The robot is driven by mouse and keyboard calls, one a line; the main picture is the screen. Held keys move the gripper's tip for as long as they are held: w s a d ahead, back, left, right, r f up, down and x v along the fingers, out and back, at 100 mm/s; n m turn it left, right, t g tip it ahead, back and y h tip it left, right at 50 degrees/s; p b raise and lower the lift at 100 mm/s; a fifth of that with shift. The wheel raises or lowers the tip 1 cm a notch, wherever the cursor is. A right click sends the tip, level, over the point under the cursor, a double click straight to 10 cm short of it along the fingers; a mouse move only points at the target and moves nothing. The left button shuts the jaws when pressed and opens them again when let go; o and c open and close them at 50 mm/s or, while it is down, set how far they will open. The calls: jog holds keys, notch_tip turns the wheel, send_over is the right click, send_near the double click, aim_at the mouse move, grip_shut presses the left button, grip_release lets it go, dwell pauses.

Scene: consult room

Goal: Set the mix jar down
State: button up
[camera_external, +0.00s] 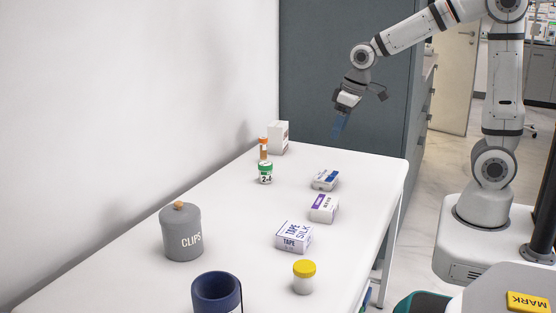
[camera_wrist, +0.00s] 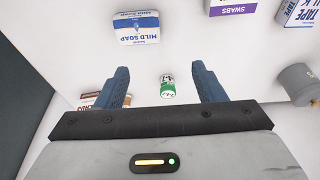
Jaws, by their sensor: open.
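My gripper (camera_external: 338,126) is open and empty, raised above the far right end of the white table (camera_external: 140,285). In the wrist view its two blue fingers (camera_wrist: 163,84) stand wide apart. No jar shows a readable "mix" label. A small white jar with a green band marked 2-4 (camera_external: 265,173) stands at the far part of the table. It also shows between the fingers in the wrist view (camera_wrist: 167,88), well below them. A white jar with a yellow lid (camera_external: 304,277) stands near the front, and a grey jar marked CLIPS (camera_external: 182,233) stands at the left.
A soap box (camera_external: 325,180), a swabs box (camera_external: 323,208) and a tape box (camera_external: 294,237) line the right side. An orange vial (camera_external: 263,149) and a white box (camera_external: 279,137) stand at the back. A dark blue cup (camera_external: 216,292) is in front. Mid-table is clear.

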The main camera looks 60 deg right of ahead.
jog(key=s+g, duration=0.1)
jog(key=s, duration=1.6)
jog(key=shift+s+d+f, duration=0.3)
jog(key=shift+d+f, duration=0.1)
